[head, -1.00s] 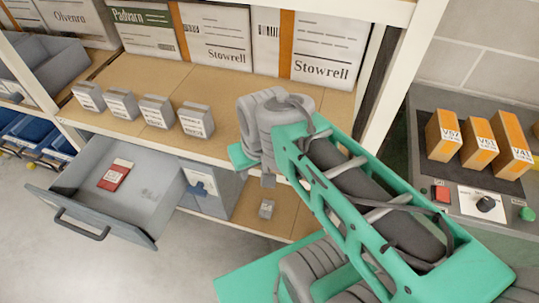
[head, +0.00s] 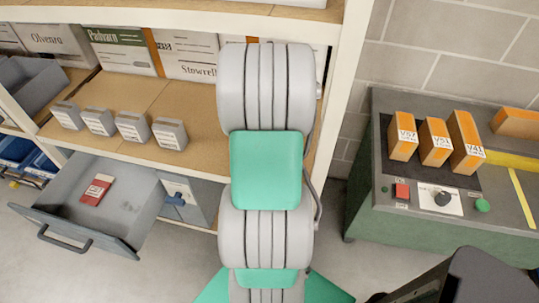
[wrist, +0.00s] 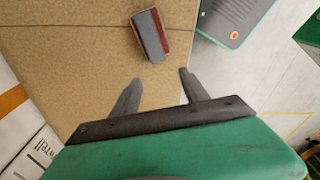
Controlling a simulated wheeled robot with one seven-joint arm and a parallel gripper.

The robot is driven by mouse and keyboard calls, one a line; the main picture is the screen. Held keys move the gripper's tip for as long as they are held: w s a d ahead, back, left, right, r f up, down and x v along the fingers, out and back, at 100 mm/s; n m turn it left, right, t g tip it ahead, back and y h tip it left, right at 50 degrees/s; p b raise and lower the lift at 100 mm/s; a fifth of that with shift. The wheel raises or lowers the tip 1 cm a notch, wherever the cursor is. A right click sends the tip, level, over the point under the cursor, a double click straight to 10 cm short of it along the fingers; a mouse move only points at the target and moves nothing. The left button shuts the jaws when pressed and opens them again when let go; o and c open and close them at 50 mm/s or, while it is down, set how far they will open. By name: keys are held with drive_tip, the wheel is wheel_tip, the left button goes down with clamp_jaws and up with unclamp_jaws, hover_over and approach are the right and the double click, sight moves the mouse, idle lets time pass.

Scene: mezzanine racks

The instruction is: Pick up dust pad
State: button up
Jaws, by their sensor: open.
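A small block with dark red sides and a grey top, which looks like the dust pad (wrist: 150,35), lies on a tan shelf board in the wrist view. My gripper (wrist: 160,79) is open and empty, its two dark fingers pointing toward the pad with a gap between. The pad is a little beyond the fingertips. In the head view my arm covers the middle of the shelf, and neither the pad nor my gripper can be made out.
An open grey drawer (head: 125,205) holds a red-and-white packet (head: 97,189). Several small grey boxes (head: 131,127) stand along the tan shelf (head: 185,92), with white cartons (head: 190,55) behind. A control bench (head: 410,205) with orange boxes (head: 435,142) is at right.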

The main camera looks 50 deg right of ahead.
drive_tip(key=shift+n, duration=0.5)
drive_tip(key=s+d, duration=0.1)
drive_tip(key=s+d+f, duration=0.1)
drive_tip(key=d, duration=0.1)
drive_tip(key=s+d+f, duration=0.1)
drive_tip(key=shift+s+d, duration=0.3)
drive_tip(key=shift+s, duration=0.05)
drive_tip(key=f, duration=0.2)
drive_tip(key=a+f+p, duration=0.1)
drive_tip(key=f, duration=0.2)
drive_tip(key=f+p, duration=0.1)
drive_tip(key=f, duration=0.1)
drive_tip(key=shift+w+a+f, duration=0.2)
drive_tip(key=shift+w+f, duration=0.1)
drive_tip(key=shift+w, duration=0.05)
clamp_jaws()
